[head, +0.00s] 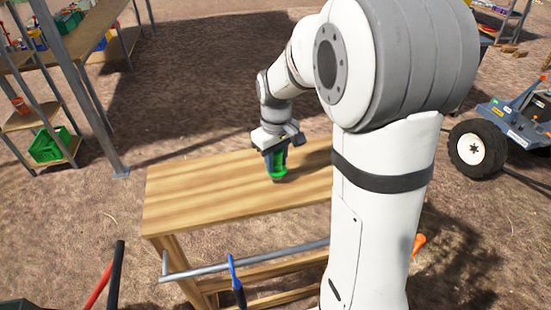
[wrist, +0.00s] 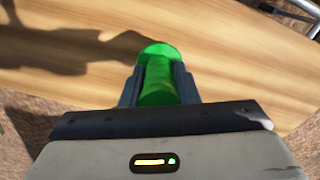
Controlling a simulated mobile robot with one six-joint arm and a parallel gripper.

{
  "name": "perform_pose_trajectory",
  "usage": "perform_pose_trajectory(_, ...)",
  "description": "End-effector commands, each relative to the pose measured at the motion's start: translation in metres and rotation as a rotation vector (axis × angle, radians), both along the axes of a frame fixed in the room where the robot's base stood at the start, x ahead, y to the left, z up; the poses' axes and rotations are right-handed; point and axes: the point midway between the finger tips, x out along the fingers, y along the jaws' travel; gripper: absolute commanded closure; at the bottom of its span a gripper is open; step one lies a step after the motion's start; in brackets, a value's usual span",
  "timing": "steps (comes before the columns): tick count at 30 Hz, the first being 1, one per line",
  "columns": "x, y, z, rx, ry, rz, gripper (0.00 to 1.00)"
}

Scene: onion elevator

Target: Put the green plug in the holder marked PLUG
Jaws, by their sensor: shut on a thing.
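My gripper (head: 276,163) is shut on the green plug (head: 277,172), over the wooden table (head: 200,190). In the wrist view the bright green plug (wrist: 158,75) sits between the two dark fingers of my gripper (wrist: 158,84), with its wider round end showing past the fingertips. I cannot tell whether the plug touches the table top or is just above it. I see no holder marked PLUG in either view. My arm hides the right part of the table in the head view.
The left part of the table top is bare. A shelf rack with a green crate (head: 52,145) stands at the left. A wheeled cart (head: 505,130) stands at the right. A grey rail (head: 245,260) runs along the table's front. An orange object (head: 418,243) is on the ground.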

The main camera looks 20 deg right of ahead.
Motion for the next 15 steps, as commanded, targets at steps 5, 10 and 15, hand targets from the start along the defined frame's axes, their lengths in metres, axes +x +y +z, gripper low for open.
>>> perform_pose_trajectory(5, 0.0001, 0.0002, -0.0028, 0.000, 0.000, 0.001, 0.68)
perform_pose_trajectory(10, 0.0001, 0.0005, -0.0025, 0.000, 0.000, 0.001, 0.54)
perform_pose_trajectory(15, 0.0001, 0.0007, -0.0025, 0.000, 0.000, 0.001, 0.50)
